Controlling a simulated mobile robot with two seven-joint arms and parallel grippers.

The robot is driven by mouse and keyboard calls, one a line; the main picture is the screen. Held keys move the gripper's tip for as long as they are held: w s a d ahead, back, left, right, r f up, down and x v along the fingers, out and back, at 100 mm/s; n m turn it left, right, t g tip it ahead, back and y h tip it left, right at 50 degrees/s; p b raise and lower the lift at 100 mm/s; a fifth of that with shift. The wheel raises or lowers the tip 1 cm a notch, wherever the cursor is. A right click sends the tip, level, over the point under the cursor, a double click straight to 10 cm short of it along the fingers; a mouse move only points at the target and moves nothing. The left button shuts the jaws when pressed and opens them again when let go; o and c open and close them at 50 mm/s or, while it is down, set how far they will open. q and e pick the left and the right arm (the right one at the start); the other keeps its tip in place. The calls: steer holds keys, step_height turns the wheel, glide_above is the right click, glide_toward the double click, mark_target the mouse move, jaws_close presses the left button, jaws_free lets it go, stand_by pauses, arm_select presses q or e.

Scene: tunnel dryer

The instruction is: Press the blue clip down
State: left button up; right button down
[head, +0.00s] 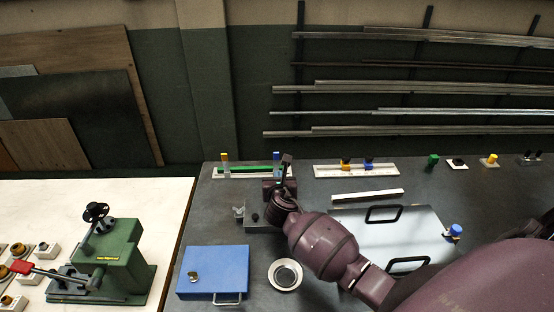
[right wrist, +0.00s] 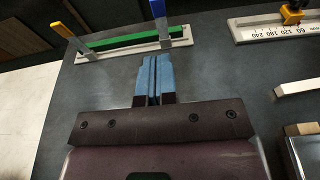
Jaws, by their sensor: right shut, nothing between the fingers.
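The blue clip (head: 277,158) stands up at the right end of a pale holder. It also shows in the right wrist view (right wrist: 159,18), tilted and raised. A green bar (head: 249,169) lies along the holder, and a yellow clip (head: 225,161) stands raised at its left end. My right gripper is shut and empty; its blue fingertips (right wrist: 152,64) are together, just in front of the clip's end of the holder. A gap of dark table shows between fingertips and holder in the wrist view. In the head view my arm hides part of the holder's right end.
To the right is a scale strip (head: 330,171) with a yellow and a blue slider. A white bar (head: 367,196), a handled metal plate (head: 395,240), a blue box (head: 213,270) and a round dish (head: 285,275) lie on the dark table. A green press (head: 120,262) stands left.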

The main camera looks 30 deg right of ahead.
mark_target(276, 155)
steer(key=x, duration=0.9)
steer(key=shift+w+d+r+b, duration=0.15)
steer(key=shift+w+r+b, duration=0.2)
steer(key=shift+w, duration=0.1)
steer(key=shift+x, duration=0.75)
steer(key=shift+r, duration=0.2)
steer(key=shift+w, duration=0.15)
